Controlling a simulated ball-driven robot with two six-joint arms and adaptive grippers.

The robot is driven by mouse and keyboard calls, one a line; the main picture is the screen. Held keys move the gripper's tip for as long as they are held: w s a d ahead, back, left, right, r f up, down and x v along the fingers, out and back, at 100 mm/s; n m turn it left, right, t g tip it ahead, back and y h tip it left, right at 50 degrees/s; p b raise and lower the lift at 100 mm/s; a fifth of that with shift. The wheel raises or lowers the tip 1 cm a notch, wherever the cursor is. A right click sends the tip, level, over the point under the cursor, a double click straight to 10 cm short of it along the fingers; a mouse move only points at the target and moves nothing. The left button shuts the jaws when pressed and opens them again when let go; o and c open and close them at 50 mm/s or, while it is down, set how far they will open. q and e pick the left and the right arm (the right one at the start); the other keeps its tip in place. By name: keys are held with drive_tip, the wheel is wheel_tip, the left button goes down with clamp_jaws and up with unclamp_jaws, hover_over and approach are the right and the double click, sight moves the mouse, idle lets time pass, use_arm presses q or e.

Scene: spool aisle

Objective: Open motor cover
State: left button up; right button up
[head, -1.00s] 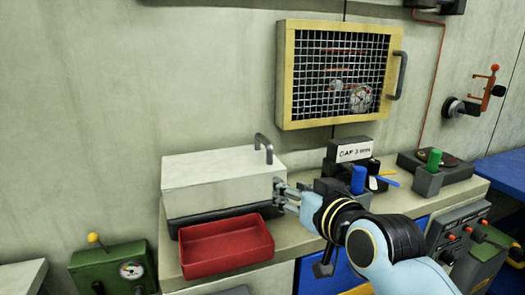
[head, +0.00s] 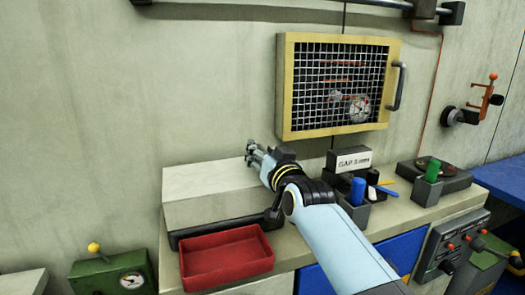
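A pale box-like cover (head: 205,183) with a dark base rim sits on the bench, left of centre. It looks shut. My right gripper (head: 254,153) is at the cover's rear right top, where the cover's upright grey handle stood. The handle is hidden or merges with the fingers, so I cannot tell whether they hold it. My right arm reaches across the cover's right end and hides it. My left gripper is not in view.
A red tray (head: 226,281) stands in front of the cover. A yellow-framed mesh guard (head: 287,90) hangs on the wall above. Right of my arm stand a block with a blue peg (head: 357,190) and a green-topped peg (head: 433,170).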

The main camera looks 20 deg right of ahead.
clamp_jaws()
idle(0.3)
idle(0.3)
